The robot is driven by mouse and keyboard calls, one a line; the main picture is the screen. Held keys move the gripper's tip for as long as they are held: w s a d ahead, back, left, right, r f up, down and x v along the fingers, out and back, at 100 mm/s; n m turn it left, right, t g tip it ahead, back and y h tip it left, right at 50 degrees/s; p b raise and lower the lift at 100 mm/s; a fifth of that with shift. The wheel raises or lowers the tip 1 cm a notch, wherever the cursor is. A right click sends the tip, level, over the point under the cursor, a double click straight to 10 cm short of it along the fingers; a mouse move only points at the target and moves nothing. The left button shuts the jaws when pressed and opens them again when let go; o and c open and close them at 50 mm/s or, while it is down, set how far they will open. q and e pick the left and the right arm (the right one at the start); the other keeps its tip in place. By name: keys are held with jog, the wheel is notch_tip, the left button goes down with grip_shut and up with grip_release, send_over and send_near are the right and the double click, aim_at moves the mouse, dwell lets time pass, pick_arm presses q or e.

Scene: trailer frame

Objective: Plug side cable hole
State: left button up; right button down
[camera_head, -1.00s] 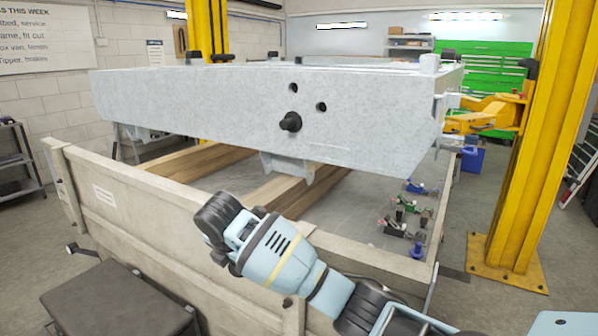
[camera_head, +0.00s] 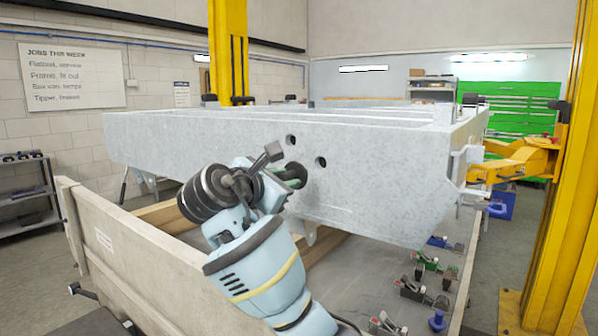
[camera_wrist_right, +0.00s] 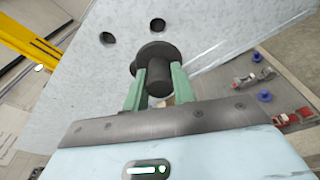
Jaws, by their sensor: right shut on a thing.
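A black round plug (camera_wrist_right: 153,68) with a wide flange is at the side face of the pale grey trailer frame (camera_head: 390,175). In the wrist view the two green fingers of my right gripper (camera_wrist_right: 158,82) are shut on its stem from both sides. The flange faces the frame; I cannot tell how far it is seated. Two open dark holes, an upper one (camera_head: 291,139) and a lower one (camera_head: 320,162), are beside the plug. In the head view my right gripper (camera_head: 291,175) largely covers the plug. My left gripper is not in view.
A pale low-walled bed (camera_head: 150,255) stands below the frame, with wooden beams (camera_head: 325,245) in it. Small red, green and blue tools (camera_head: 425,262) lie at its right. Yellow lift posts (camera_head: 562,200) stand on the right and behind.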

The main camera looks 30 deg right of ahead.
aim_at(298, 171)
jog(key=shift+s+d+r+h, duration=0.3)
jog(key=shift+d+r, duration=0.05)
jog(key=shift+r, duration=0.15)
jog(key=shift+s+a+r, duration=0.1)
jog(key=shift+a, duration=0.05)
jog(key=shift+r+x, duration=0.1)
jog(key=shift+x, duration=1)
jog(key=shift+r+x, duration=0.15)
jog(key=shift+x, duration=0.95)
jog(key=shift+d, duration=0.65)
jog(key=shift+x, duration=1.2)
jog(key=shift+d+r, duration=0.15)
jog(key=shift+d, duration=0.05)
jog(key=c, duration=1.1)
grip_release()
jog(key=shift+d, duration=0.1)
